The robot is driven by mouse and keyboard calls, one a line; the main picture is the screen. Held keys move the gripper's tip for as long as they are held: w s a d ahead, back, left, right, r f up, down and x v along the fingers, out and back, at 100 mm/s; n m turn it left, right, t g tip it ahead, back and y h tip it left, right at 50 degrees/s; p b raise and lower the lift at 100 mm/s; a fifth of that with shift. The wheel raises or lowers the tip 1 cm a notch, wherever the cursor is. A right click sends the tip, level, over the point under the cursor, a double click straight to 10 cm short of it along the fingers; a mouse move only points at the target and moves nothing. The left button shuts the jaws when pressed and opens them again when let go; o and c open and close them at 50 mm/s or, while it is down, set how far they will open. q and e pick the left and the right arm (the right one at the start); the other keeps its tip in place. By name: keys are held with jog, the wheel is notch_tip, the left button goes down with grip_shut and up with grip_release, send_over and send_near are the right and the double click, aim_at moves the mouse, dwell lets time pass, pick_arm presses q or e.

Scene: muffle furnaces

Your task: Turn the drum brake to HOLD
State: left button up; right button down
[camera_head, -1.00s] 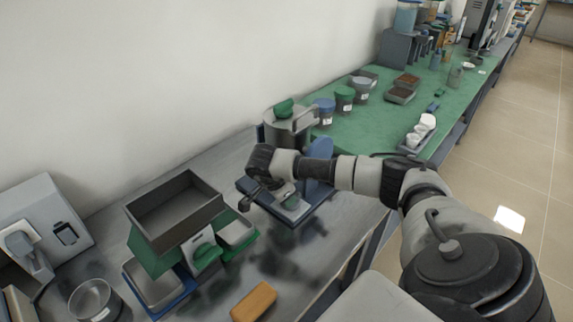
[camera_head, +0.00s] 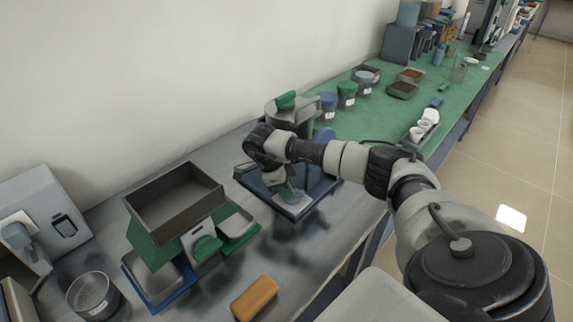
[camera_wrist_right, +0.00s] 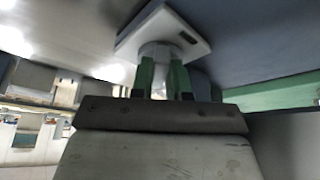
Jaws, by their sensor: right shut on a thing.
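The drum brake looks to be the pale knob (camera_wrist_right: 157,50) on a white plate, seen in the right wrist view. The white plate (camera_head: 297,209) also shows in the head view, on the dark blue base of a bench machine. My right gripper (camera_head: 288,192) points down at it, its green fingers (camera_wrist_right: 163,80) shut around the knob. The fingers hide much of the knob, and I cannot read any HOLD mark or the knob's setting. A blue disc (camera_head: 322,146) stands behind my right arm on the same machine. My left gripper is not in view.
A grey open box (camera_head: 176,208) on a green stand, a blue tray and a sieve-like metal cup (camera_head: 93,297) stand at left. An orange block (camera_head: 255,299) lies near the front edge. Tubs and trays stand on the green mat (camera_head: 387,112) behind.

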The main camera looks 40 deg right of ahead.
jog(key=shift+f, duration=0.1)
dwell(0.3)
jog(key=c, duration=1.1)
grip_release()
jog(key=shift+s, duration=0.1)
jog(key=v, duration=1)
jog(key=shift+r+b, duration=0.4)
jog(key=shift+b, duration=0.05)
jog(key=shift+o, duration=0.4)
